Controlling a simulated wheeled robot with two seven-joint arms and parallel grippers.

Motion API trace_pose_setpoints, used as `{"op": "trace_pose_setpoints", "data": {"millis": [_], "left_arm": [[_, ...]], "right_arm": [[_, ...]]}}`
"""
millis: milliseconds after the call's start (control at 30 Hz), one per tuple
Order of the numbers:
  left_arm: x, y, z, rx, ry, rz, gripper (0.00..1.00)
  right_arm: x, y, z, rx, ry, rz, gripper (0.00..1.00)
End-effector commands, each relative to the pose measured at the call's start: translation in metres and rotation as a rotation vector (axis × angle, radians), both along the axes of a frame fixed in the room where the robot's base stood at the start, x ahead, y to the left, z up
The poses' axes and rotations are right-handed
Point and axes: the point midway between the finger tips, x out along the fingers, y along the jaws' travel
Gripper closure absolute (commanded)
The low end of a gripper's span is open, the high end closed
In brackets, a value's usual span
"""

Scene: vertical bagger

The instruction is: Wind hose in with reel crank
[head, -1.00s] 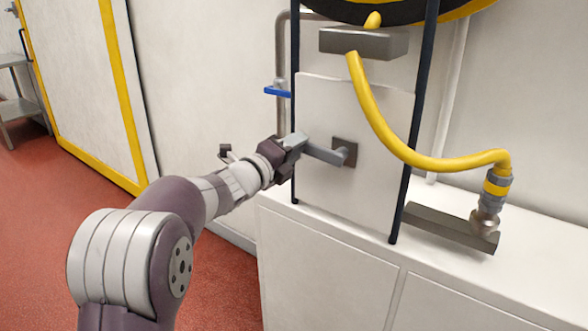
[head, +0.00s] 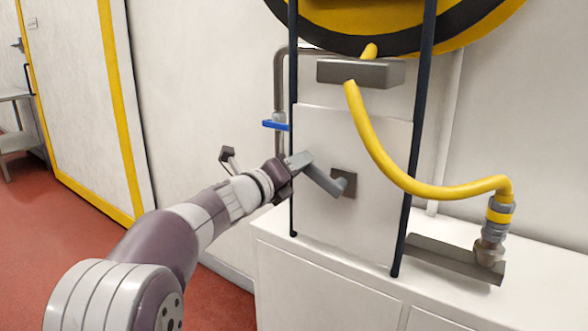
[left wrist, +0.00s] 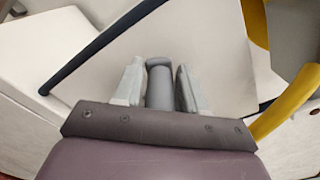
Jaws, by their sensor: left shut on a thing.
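The hose reel (head: 400,25), a yellow and black disc, is at the top of the head view and cut off by the frame. The yellow hose (head: 372,140) hangs from a grey guide block (head: 360,72) and curves right to a metal nozzle (head: 490,245). The grey crank arm (head: 325,179) sticks out left from a dark square hub on the white panel. My left gripper (head: 292,163) is shut on the crank handle, which shows between the fingers in the left wrist view (left wrist: 160,85). My right gripper is in neither view.
Two dark upright posts (head: 422,130) flank the white panel (head: 320,215). A pipe with a blue lever (head: 275,125) runs beside the left post. A white cabinet top (head: 400,283) lies below, with a grey block (head: 450,258) under the nozzle.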

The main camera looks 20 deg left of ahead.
Motion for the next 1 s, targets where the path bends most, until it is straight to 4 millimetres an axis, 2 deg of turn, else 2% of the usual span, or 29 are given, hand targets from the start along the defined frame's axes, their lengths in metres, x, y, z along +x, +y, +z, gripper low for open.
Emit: {"op": "trace_pose_setpoints", "data": {"millis": [33,167,200,500,633,1000], "left_arm": [[0.000,-0.002,-0.007,0.006,0.011,-0.005,1.00],[0.000,-0.002,-0.007,0.005,0.011,-0.005,1.00],[0.001,-0.002,-0.008,0.005,0.011,-0.005,0.49],[0.000,0.000,-0.003,0.001,0.006,-0.002,0.48],[-0.009,0.004,-0.002,0.001,0.005,-0.001,0.48],[-0.086,0.031,-0.002,0.002,0.006,0.000,0.48]], "right_arm": [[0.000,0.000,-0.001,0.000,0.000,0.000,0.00],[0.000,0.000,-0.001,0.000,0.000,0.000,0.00],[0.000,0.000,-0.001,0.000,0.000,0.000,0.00],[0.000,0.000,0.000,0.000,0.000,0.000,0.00],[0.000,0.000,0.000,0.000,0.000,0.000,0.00],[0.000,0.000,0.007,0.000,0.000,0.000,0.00]]}}
